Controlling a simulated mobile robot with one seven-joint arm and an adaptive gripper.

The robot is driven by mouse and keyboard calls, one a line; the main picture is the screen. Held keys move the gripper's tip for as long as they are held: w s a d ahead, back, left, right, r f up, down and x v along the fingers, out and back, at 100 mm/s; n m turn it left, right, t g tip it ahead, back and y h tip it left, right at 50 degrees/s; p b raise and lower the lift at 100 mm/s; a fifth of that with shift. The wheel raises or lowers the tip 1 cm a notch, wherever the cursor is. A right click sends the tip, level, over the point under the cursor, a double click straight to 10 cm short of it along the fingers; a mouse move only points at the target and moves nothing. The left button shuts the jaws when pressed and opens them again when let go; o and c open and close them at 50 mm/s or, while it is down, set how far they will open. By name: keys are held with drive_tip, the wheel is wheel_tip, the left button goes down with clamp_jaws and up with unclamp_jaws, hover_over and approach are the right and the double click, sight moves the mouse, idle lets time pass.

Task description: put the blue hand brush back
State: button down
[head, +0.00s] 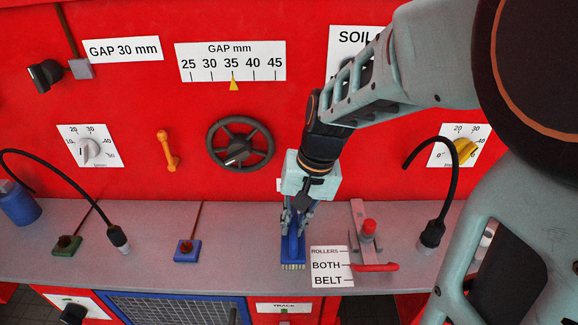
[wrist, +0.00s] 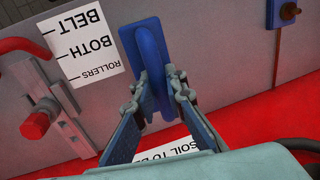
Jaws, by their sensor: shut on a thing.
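The blue hand brush (head: 292,249) is at the front part of the grey ledge in the head view, with pale bristles at its near end. My gripper (head: 297,212) is above it, pointing down, with its fingers closed around the brush handle. In the wrist view the blue brush (wrist: 148,52) stands out between the two fingertips of my gripper (wrist: 154,96), one finger on each side. I cannot tell whether the brush touches the ledge or hangs just above it.
The grey ledge (head: 150,258) runs below a red panel. Right of the brush are a ROLLERS/BOTH/BELT label (head: 331,267) and a red-knobbed lever (head: 368,232). A black gooseneck (head: 432,235) stands farther right. A blue block (head: 187,250) lies left; the ledge between it and the brush is clear.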

sight(304, 236)
drive_tip(key=c, duration=2)
unclamp_jaws()
drive_tip(key=shift+o, duration=0.2)
drive_tip(key=p+v, duration=0.9)
drive_tip(key=v, duration=0.3)
drive_tip(key=shift+r, duration=0.2)
